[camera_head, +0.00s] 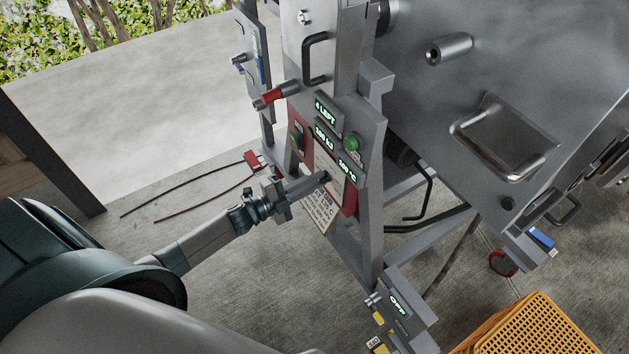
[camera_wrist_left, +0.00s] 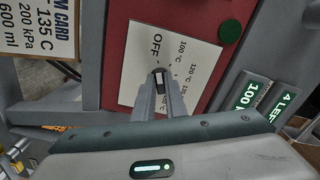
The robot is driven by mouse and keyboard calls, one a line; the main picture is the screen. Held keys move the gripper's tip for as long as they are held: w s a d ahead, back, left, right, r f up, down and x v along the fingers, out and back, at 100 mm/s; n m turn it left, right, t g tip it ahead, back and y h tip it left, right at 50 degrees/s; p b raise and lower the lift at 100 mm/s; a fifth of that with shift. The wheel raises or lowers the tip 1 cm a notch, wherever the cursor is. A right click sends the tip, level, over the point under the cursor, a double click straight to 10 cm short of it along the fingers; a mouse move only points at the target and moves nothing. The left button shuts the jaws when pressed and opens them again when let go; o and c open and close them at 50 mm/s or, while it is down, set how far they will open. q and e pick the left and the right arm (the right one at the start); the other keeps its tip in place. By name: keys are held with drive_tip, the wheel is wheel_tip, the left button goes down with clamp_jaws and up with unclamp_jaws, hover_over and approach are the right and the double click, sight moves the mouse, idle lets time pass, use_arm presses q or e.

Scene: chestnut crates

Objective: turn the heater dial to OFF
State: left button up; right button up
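The heater dial is a small dark knob (camera_wrist_left: 158,74) on a white scale plate (camera_wrist_left: 130,80) marked OFF, 100 °C, 120 °C and more, in the left wrist view. The plate sits on a red panel (camera_wrist_left: 120,45) of the grey control post. My left gripper (camera_head: 323,178) reaches the panel from the left in the head view. In the left wrist view its fingers (camera_wrist_left: 160,88) lie on both sides of the knob and look closed on it. They hide most of the knob, so its exact pointing is unclear. My right gripper is out of view.
Lit displays (camera_head: 326,112) and a green button (camera_head: 352,143) sit above the dial. A red-handled lever (camera_head: 272,96) sticks out left of the post. A printed card (camera_head: 318,212) hangs below. A yellow crate (camera_head: 540,325) stands at bottom right; a large metal vessel (camera_head: 470,85) is behind.

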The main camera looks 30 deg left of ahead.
use_arm(q)
drive_tip(key=o, duration=0.4)
drive_tip(key=shift+c, duration=0.2)
